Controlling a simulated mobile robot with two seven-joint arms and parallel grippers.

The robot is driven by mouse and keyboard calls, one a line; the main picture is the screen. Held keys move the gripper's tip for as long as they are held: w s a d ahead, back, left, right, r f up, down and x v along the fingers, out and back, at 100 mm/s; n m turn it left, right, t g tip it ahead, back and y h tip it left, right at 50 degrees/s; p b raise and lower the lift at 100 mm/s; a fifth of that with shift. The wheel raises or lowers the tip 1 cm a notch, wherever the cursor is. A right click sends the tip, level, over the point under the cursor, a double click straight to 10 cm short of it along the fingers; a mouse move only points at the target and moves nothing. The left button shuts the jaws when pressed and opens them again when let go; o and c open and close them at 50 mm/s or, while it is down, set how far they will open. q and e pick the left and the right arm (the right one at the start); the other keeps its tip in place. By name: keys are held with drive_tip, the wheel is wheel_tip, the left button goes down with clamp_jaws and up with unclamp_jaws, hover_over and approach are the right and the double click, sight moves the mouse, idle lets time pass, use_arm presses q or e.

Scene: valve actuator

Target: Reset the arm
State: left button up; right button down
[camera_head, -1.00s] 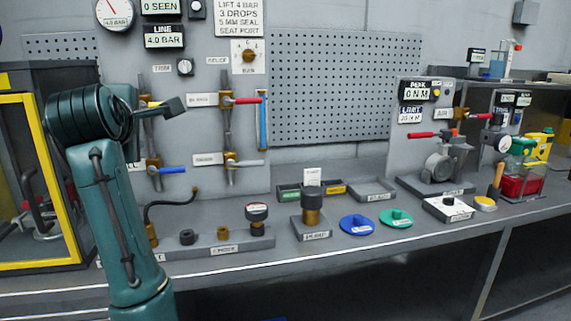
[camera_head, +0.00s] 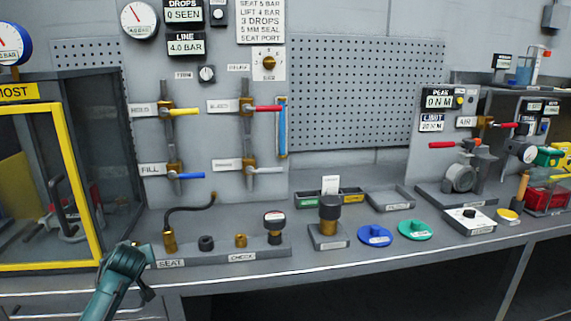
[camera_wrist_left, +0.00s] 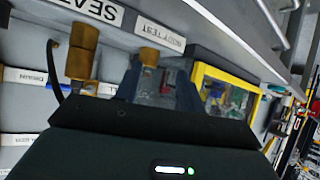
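My left arm (camera_head: 122,270) is teal and shows low at the left in the head view, in front of the bench's SEAT end. Its fingers cannot be made out there. Beyond the fingers are a brass fitting (camera_wrist_left: 82,50) with a dark hose and a smaller brass piece (camera_wrist_left: 149,57) near the body test label. The hose fitting also shows in the head view (camera_head: 169,240). My right gripper is in neither view.
A yellow-framed cabinet (camera_head: 83,180) stands left of the arm. The valve panel (camera_head: 215,135) with coloured levers rises behind the bench. The check block (camera_head: 240,250), a brass-and-black part (camera_head: 330,215), blue disc (camera_head: 375,235) and green disc (camera_head: 415,230) line the bench front.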

use_arm(q)
drive_tip(key=w+d+r+m+t+h, duration=0.55)
drive_tip(key=d+r+m+t, duration=0.2)
drive_tip(key=r+m, duration=0.2)
drive_tip(key=s+d+f+m+g+h, duration=0.1)
drive_tip(key=s+d+f, duration=0.5)
drive_tip(key=s+f, duration=0.3)
drive_tip(key=s+d+f+m+g+h, duration=0.1)
drive_tip(key=s+d+f+g+h, duration=0.1)
drive_tip(key=s+d+f, duration=0.75)
drive_tip(key=s+d+f+g, duration=0.1)
drive_tip(key=s+d+f, duration=0.1)
drive_tip(key=s, duration=0.5)
drive_tip(key=s+d+f+g+h, duration=0.1)
drive_tip(key=s+f, duration=0.2)
drive_tip(key=s, duration=0.4)
drive_tip(key=s+d+f+g, duration=0.1)
drive_tip(key=s+d+f, duration=0.1)
drive_tip(key=s, duration=0.5)
drive_tip(key=shift+d+f+n+h, duration=0.35)
drive_tip(key=shift+f, duration=0.4)
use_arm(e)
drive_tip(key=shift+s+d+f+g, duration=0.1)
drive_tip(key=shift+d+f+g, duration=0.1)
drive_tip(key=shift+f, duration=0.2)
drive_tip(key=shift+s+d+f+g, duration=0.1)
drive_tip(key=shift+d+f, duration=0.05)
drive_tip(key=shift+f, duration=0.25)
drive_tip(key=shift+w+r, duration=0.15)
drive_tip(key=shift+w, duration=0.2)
